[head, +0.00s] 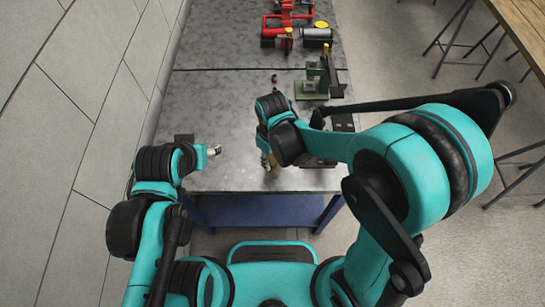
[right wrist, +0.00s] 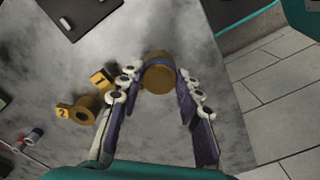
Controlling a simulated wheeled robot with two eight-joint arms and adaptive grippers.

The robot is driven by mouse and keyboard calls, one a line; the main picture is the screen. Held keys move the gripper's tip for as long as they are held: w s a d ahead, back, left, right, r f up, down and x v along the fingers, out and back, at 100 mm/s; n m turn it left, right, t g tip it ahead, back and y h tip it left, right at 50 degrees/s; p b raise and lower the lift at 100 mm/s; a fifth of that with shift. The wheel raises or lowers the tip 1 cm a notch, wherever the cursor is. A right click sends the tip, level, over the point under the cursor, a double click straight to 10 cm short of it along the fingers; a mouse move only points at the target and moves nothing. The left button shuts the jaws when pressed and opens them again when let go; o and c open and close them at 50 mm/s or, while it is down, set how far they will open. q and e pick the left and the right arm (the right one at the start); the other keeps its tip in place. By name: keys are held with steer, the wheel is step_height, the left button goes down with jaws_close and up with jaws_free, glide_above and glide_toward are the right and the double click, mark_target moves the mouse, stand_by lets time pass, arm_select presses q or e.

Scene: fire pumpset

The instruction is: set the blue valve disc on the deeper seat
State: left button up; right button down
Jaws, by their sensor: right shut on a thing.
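My right gripper (right wrist: 156,82) is shut on a round brass-coloured piece with a blue-grey band (right wrist: 159,72), which sits between its fingertips. Whether the piece touches the table cannot be told. A brass ring-like seat (right wrist: 86,109) stands to the left of the fingers, beside a yellow tag marked 2 (right wrist: 62,112). A yellow tag marked 1 (right wrist: 101,79) is close to the left finger, which hides what is beside it. The seats' depths cannot be judged. In the head view my right gripper (head: 268,162) is low over the near table; my left gripper (head: 214,150) is at the table's left, its jaws unclear.
The grey table (head: 225,130) has bare room between the arms. A dark plate (right wrist: 82,14) lies at the wrist view's upper left. A green fixture (head: 312,86) and red pump parts (head: 290,18) stand farther back. Small coloured items (right wrist: 30,137) lie left of the seats.

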stand_by(0.4)
steer(key=c, duration=1)
jaws_free()
steer(key=shift+r, duration=0.1)
step_height(320, 180, up, 12)
steer(key=shift+f, duration=0.1)
steer(key=s+d+m+t+b, duration=0.1)
steer(key=d+m+t, duration=0.1)
steer(key=d, duration=0.4)
steer(key=s+d+m+t, duration=0.2)
steer(key=d+m, duration=0.2)
steer(key=d, duration=0.1)
steer(key=s+d+m+t+b, duration=0.1)
steer(key=s+d+m+t, duration=0.1)
steer(key=d, duration=0.4)
steer(key=shift+d+m+t+b, duration=0.35)
steer(key=shift+m+t, duration=0.15)
steer(key=shift+m, duration=0.1)
